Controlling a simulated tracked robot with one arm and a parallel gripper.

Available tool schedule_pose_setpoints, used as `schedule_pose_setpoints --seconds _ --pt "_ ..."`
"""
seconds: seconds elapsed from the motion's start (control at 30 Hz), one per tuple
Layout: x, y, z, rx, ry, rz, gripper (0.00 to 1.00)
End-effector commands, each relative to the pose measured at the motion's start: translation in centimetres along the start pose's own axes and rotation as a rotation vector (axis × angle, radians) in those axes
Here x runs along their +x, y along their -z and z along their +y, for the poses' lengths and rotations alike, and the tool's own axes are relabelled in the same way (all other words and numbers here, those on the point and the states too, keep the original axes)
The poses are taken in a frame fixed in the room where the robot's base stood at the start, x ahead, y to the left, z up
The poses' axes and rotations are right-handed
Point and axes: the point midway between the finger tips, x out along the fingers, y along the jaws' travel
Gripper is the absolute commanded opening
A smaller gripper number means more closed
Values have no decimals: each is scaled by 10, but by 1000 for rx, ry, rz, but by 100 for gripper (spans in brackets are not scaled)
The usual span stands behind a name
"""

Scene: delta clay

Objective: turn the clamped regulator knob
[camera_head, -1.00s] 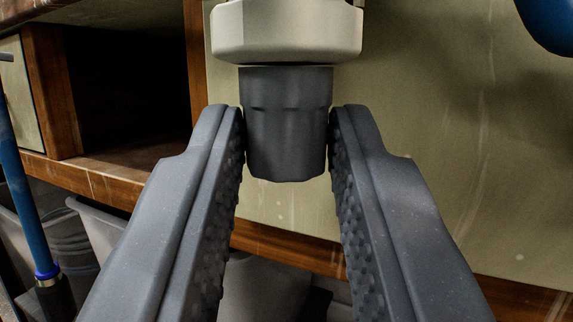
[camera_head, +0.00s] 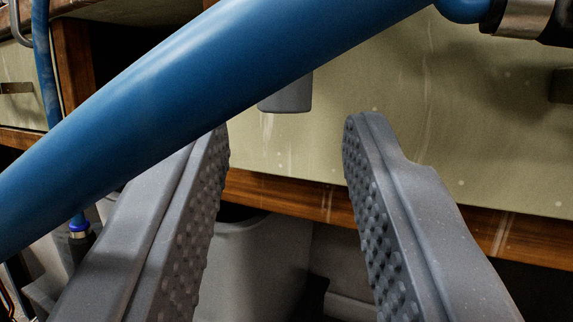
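The regulator knob (camera_head: 287,97) is dark grey. Only its lower end shows, below a thick blue hose that hides the rest of it and the regulator body. My gripper (camera_head: 285,125) is open, with a wide gap between its two grey, studded fingers. The fingers are apart from the knob, which shows beyond the gap near its middle. The left fingertip is partly behind the blue hose. Nothing is held between the fingers.
The blue hose (camera_head: 190,95) crosses the view diagonally, close to the camera, and ends near a metal fitting (camera_head: 520,18) at upper right. A greenish cabinet panel (camera_head: 470,120) with a wooden edge stands behind. Grey bins (camera_head: 245,265) sit below.

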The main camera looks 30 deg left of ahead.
Motion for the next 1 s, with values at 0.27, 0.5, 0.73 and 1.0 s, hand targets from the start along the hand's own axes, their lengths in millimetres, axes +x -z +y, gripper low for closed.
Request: schedule_pose_setpoints --seconds 0.27,0.5,0.73,1.0 --pt "-58 1 1 2 -4 -1 33" --pt "-87 -1 0 2 -3 0 33" --pt "-93 -1 0 2 -2 1 33" --pt "-89 2 2 -4 -6 -1 33"
